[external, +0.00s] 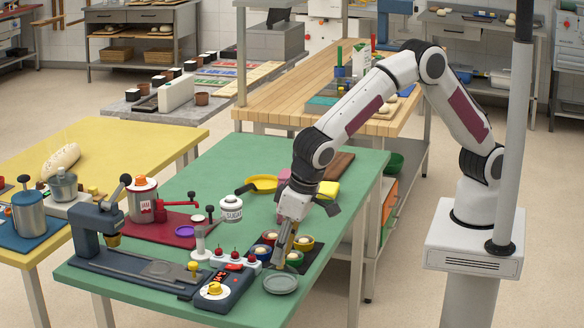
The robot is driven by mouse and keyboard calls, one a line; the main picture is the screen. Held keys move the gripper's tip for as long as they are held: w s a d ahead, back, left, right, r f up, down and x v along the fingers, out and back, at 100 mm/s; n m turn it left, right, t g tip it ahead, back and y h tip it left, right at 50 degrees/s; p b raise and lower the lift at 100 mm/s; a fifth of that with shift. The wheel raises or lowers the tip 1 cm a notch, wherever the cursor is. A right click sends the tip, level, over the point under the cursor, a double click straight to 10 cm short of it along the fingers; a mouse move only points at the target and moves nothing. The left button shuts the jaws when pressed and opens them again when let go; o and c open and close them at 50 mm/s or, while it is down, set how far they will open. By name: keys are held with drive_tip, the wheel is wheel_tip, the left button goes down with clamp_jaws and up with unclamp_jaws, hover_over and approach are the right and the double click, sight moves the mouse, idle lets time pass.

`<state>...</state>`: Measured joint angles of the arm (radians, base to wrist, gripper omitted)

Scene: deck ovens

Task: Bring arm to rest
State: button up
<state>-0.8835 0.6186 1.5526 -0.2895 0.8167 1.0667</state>
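My gripper (281,252) points down over the right part of the green table (225,165), with my arm bent above it. The fingertips are close to a small group of round coloured cups (304,243) and just above and left of a grey round dish (280,283). The fingers are small here and partly overlap the things behind them, so I cannot tell whether they are apart or hold anything.
A wooden table (300,90) stands behind.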

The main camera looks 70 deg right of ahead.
drive_tip(key=shift+s+d+f+n, duration=0.1)
drive_tip(key=shift+s+n, duration=0.05)
drive_tip(key=shift+n, duration=0.55)
drive_tip(key=shift+s+d+f+n+g+h, duration=0.3)
drive_tip(key=shift+s+d+f+n+g, duration=0.1)
drive_tip(key=shift+s+d+f+n, duration=0.55)
drive_tip(key=s+d+r+m+t, duration=0.1)
drive_tip(key=s+d+r, duration=0.5)
drive_tip(key=d, duration=0.7)
drive_tip(key=s+d+r+m+t, duration=0.1)
drive_tip(key=s+d+r, duration=0.5)
drive_tip(key=d, duration=0.8)
drive_tip(key=s+d+r+m+t, duration=0.1)
drive_tip(key=s+d+r, duration=0.5)
drive_tip(key=d, duration=0.8)
drive_tip(key=shift+r, duration=0.7)
idle(0.4)
